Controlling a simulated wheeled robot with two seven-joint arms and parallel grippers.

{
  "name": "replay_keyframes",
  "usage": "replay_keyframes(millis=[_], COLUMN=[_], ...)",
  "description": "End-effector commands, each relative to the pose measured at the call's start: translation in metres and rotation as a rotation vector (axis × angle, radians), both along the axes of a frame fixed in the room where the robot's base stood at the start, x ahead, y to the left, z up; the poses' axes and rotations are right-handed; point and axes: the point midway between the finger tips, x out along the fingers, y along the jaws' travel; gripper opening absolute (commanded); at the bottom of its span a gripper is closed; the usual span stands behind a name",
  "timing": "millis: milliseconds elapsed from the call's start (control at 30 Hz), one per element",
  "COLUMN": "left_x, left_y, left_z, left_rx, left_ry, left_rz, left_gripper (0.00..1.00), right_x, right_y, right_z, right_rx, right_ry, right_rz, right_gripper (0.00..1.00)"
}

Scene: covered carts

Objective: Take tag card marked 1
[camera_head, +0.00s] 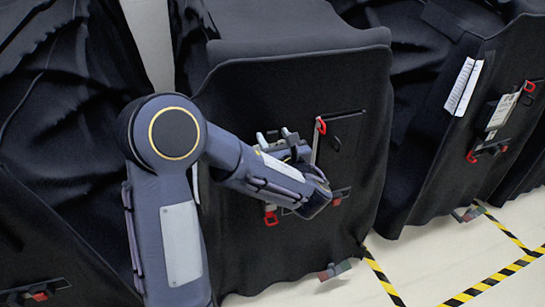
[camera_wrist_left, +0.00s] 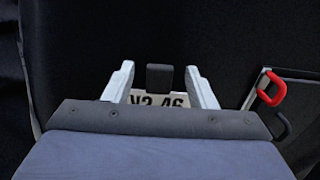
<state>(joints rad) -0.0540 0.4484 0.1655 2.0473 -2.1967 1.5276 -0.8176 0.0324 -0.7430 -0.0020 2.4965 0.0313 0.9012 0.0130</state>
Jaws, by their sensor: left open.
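My left gripper (camera_head: 277,138) is in front of the middle covered cart (camera_head: 290,85). In the left wrist view its two pale fingers (camera_wrist_left: 160,78) are apart, with a dark tab (camera_wrist_left: 160,77) between them. A pale card with dark print (camera_wrist_left: 158,99), reading roughly "V2 46", shows between the finger bases. My wrist housing hides its lower part. I cannot make out a card marked 1. My right gripper is in neither view.
A red clip (camera_head: 320,125) sits by a dark panel on the middle cart; it also shows in the left wrist view (camera_wrist_left: 271,88). The right cart carries white sheets (camera_head: 462,87) and a pale card (camera_head: 502,111). Striped tape (camera_head: 492,283) marks the pale floor.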

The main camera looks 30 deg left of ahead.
Motion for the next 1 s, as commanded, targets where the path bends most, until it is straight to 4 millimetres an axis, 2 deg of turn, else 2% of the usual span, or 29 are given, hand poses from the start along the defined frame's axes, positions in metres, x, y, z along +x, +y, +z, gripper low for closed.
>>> replay_keyframes(millis=[133, 400, 767, 800, 1000], left_x=[0.0097, 0.0111, 0.0109, 0.0109, 0.0108], left_y=[0.0120, 0.0130, 0.0129, 0.0129, 0.0128], left_z=[0.0003, -0.0005, -0.0005, -0.0005, -0.0003], left_rx=[-0.001, -0.001, -0.001, -0.002, -0.002], left_ry=[0.000, 0.000, 0.000, -0.001, -0.001], left_rz=[0.001, 0.000, 0.000, 0.000, 0.000], left_gripper=[0.51, 0.50, 0.02, 0.00, 0.00], right_x=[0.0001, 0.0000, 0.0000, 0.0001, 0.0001], right_y=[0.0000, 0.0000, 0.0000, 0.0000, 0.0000], right_z=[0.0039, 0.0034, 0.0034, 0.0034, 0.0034], right_rx=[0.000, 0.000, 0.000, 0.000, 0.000], right_ry=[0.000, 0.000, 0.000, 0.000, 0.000], right_rz=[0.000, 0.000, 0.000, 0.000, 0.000], right_gripper=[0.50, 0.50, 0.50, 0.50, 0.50])
